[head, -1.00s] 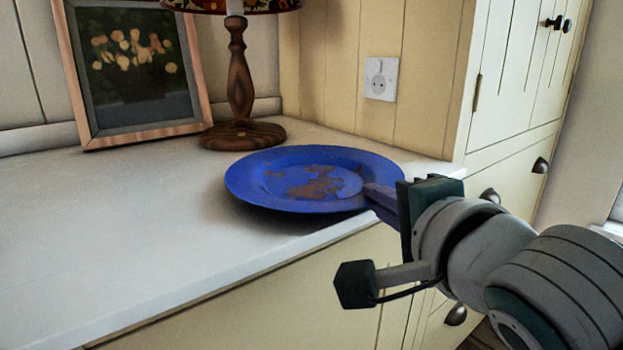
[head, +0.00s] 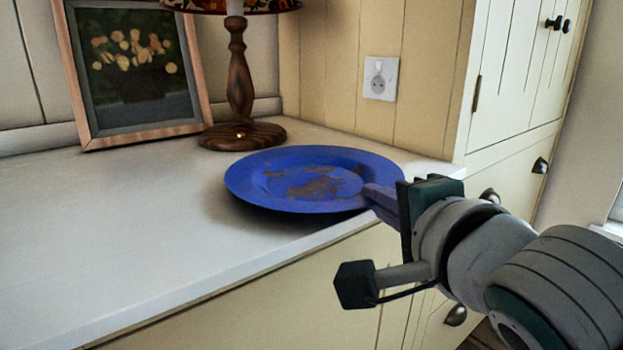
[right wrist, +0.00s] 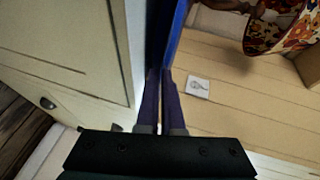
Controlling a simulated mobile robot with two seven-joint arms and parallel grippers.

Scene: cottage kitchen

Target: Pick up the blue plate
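The blue plate (head: 283,192), with brown worn patches, is at the right end of the white counter, close to its front edge. A shadow lies under its left side; I cannot tell whether it is clear of the counter. My right gripper (head: 374,192) comes from the right and is shut on the plate's right rim. In the right wrist view the plate (right wrist: 176,32) shows edge-on as a blue strip at the tips of the nearly closed fingers (right wrist: 163,76). My left gripper is not in view.
A lamp with a wooden base (head: 241,136) stands just behind the plate. A framed flower picture (head: 133,75) leans at the back left. The counter (head: 110,215) is bare at the left and front. A tall cream cupboard (head: 515,75) stands at the right.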

